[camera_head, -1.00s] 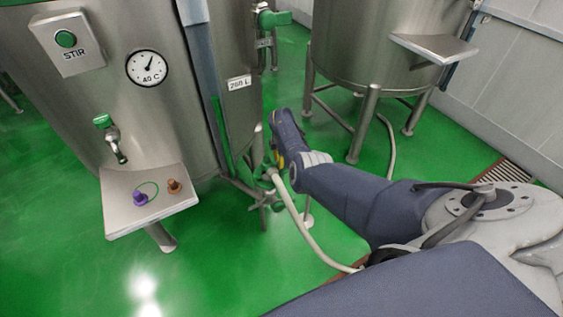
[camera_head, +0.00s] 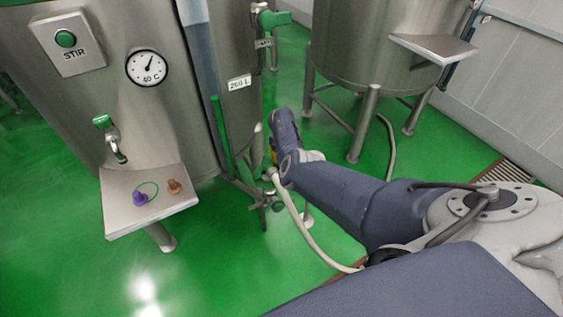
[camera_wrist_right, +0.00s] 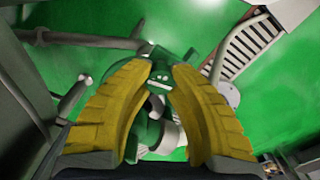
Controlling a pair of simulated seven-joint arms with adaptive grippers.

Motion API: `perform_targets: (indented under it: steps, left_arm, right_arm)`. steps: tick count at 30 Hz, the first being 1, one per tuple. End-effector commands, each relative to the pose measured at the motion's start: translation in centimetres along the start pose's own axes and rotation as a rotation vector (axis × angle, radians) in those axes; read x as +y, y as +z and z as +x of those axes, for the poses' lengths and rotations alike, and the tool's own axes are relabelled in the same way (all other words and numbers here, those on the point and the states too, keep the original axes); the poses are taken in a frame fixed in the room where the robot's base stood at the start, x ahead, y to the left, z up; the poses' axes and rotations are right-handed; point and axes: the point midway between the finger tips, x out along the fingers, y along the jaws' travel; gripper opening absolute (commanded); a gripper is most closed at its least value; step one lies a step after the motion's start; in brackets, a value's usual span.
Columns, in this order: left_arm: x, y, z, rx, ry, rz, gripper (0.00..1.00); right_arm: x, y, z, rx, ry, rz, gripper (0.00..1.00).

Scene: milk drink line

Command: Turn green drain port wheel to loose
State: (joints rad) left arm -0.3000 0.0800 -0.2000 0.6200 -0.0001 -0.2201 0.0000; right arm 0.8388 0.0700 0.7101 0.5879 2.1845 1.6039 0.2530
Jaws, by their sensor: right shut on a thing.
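The green drain port wheel (camera_wrist_right: 161,88) is between the yellow fingers of my right gripper (camera_wrist_right: 164,68) in the right wrist view. The fingers are shut on it, one on each side, and cover part of its rim. In the head view, my right gripper (camera_head: 273,156) is low beside the steel tank and the wheel is mostly hidden behind my wrist and the hose. My left gripper is not in view.
A pale hose (camera_head: 296,221) runs from near the drain toward my right arm. The steel tank (camera_head: 160,110) has a small shelf (camera_head: 117,212) with a purple and a brown piece. Another tank (camera_head: 367,45) stands behind. A floor grate (camera_head: 517,172) lies at right.

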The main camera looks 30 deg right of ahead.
Motion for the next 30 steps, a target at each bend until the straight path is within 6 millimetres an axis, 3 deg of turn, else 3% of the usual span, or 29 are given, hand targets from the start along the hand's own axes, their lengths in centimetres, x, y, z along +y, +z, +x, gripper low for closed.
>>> perform_targets:
  steps: [12, 30]
  left_arm:
    - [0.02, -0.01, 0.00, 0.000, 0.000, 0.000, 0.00]
    - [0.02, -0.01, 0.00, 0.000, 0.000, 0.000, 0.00]
  right_arm:
    - [0.03, -0.16, 0.05, 0.004, 0.000, -0.193, 0.00]
    - [0.02, -0.19, 0.07, 0.004, 0.000, -0.225, 0.00]
